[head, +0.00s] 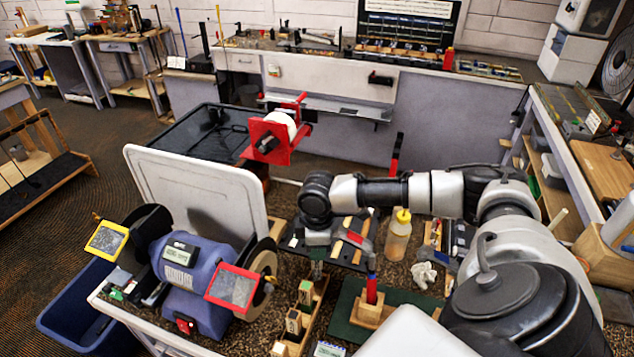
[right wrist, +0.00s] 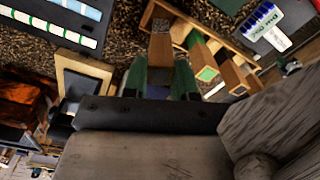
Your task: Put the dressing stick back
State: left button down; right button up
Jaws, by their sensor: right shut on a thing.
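My right gripper (head: 317,268) reaches down over the far end of a narrow wooden rack (head: 312,314) on the bench. In the right wrist view its green fingers (right wrist: 161,80) are shut on a brown stick with a speckled grey end (right wrist: 160,45), which I take as the dressing stick. The stick overlaps the near-left end of the rack (right wrist: 248,52) there; I cannot tell whether it sits in a slot. Several other blocks (right wrist: 204,60) stand in the rack's slots. In the head view the held stick is mostly hidden. My left gripper is not in view.
A purple bench grinder (head: 196,290) stands left of the rack. A green mat (head: 345,325) with a wooden block and red-handled tool lies to the right. A white panel (head: 195,190) stands behind the grinder.

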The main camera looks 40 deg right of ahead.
aim_at(317, 263)
jog(key=shift+f, duration=0.25)
jog(key=shift+s+f, duration=0.1)
jog(key=shift+f, duration=0.25)
notch_tip(317, 263, down, 3)
jog(key=shift+r, duration=0.1)
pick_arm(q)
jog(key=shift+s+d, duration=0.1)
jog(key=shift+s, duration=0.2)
pick_arm(e)
jog(key=o, duration=0.9)
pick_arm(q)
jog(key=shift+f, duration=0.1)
pick_arm(e)
jog(key=shift+r, duration=0.1)
